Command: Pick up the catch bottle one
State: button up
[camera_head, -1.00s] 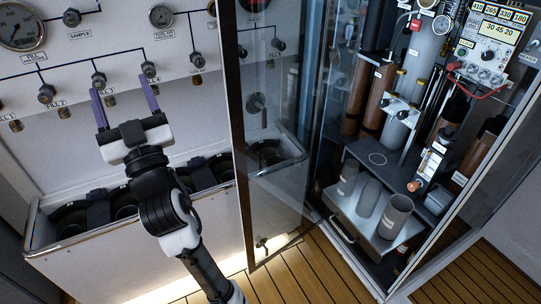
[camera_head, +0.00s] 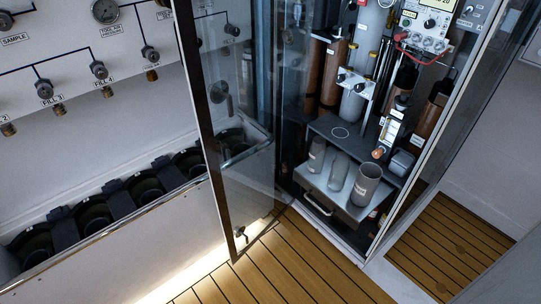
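Three cylindrical vessels stand on a pull-out tray (camera_head: 351,208) low in the open cabinet. The left vessel (camera_head: 316,155) is slim and grey with a small label. The middle vessel (camera_head: 339,173) looks like clear glass. The right vessel (camera_head: 367,185) is wider and grey, open at the top, with a label. The labels are too small to read, so I cannot tell which is catch bottle one. My gripper is not in view.
A glass door (camera_head: 235,150) stands open at the cabinet's left side. A white trough (camera_head: 110,245) with several dark round holders runs left of it under a valve panel (camera_head: 60,60). Brown cylinders (camera_head: 330,75) stand above the tray. The wooden floor (camera_head: 290,265) in front is clear.

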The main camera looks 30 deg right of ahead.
aim_at(316, 158)
jog(key=l+u, duration=1)
jog(key=l, duration=0.15)
jog(key=k+l+u, duration=0.15)
jog(key=l, duration=0.15)
jog(key=k+l+u, duration=0.2)
jog(key=k+l, duration=0.1)
jog(key=l, duration=0.25)
jog(key=l+u, duration=0.15)
jog(key=l, duration=0.2)
jog(key=k+l, duration=0.2)
jog(key=l, duration=0.15)
jog(key=k+l, duration=0.15)
jog(key=l, duration=0.25)
jog(key=k+l, duration=0.2)
jog(key=l, duration=0.2)
jog(key=k+l, duration=0.15)
jog(key=l, duration=0.25)
jog(key=k+l+u, duration=0.1)
jog(key=l, duration=0.3)
jog(key=k, duration=0.05)
